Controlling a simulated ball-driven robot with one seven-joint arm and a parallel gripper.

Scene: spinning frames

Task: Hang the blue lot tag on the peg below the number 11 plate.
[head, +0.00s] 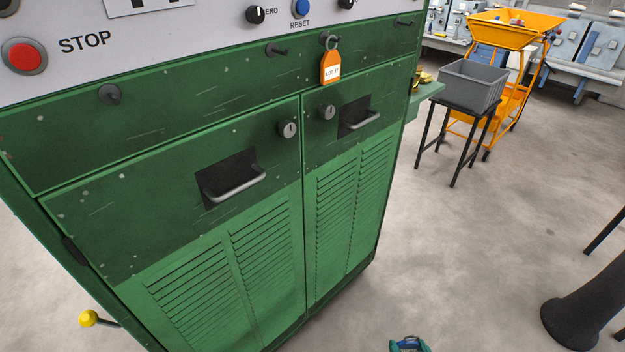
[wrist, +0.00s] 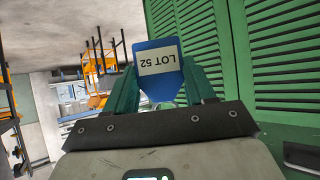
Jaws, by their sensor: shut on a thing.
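The blue lot tag (wrist: 158,72), with a white label reading LOT 52, shows upside down in the wrist view. My gripper (wrist: 160,94) is shut on it between two green fingers. In the head view my gripper (head: 409,345) shows only at the bottom edge, low and in front of the green cabinet. Dark pegs stick out of the cabinet's upper band: a left peg (head: 109,95), a middle peg (head: 278,50) and a far right peg (head: 404,22). Another peg bears an orange tag (head: 331,70). No number 11 plate can be read.
The green cabinet (head: 200,140) has protruding door handles (head: 235,185) and a yellow-knobbed lever (head: 89,318) at lower left. A red STOP button (head: 24,56) sits above. A grey bin (head: 472,85) on a black stand is at right. Floor between is clear.

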